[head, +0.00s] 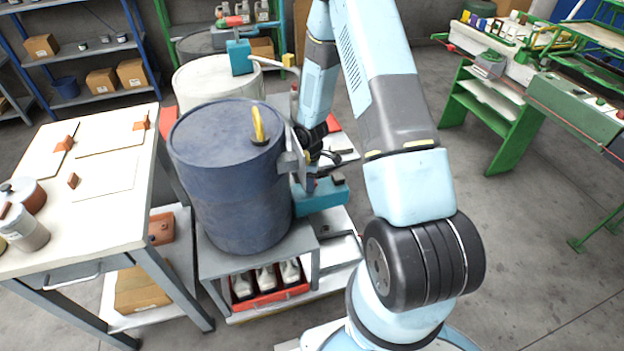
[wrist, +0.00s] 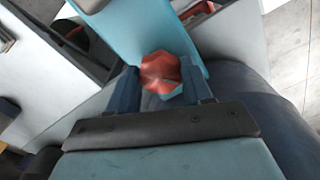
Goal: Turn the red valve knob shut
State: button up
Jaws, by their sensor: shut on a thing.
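The red valve knob (wrist: 161,73) is a lobed red piece in the wrist view, in front of a teal surface (wrist: 130,30). My gripper (wrist: 163,88) has its two blue fingers on either side of the knob and is shut on it. The fingers hide the knob's sides, and no marking of its turn angle is visible. In the head view my gripper (head: 308,182) is low at the right side of the dark blue drum (head: 205,190), by a teal box (head: 322,198). The knob is mostly hidden there.
The drum stands on a grey cart (head: 258,258), close beside my gripper. A yellow handle (head: 259,127) is on its lid. A white drum (head: 218,80) stands behind. A white worktable (head: 100,205) is on the left. Open floor (head: 530,220) lies to the right.

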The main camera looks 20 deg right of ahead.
jog(key=m, duration=0.4)
jog(key=shift+w+a+m, duration=0.1)
jog(key=shift+m, duration=1.8)
jog(key=o, duration=1)
jog(key=shift+o, duration=0.2)
notch_tip(320, 180, up, 14)
jog(key=shift+f, duration=0.15)
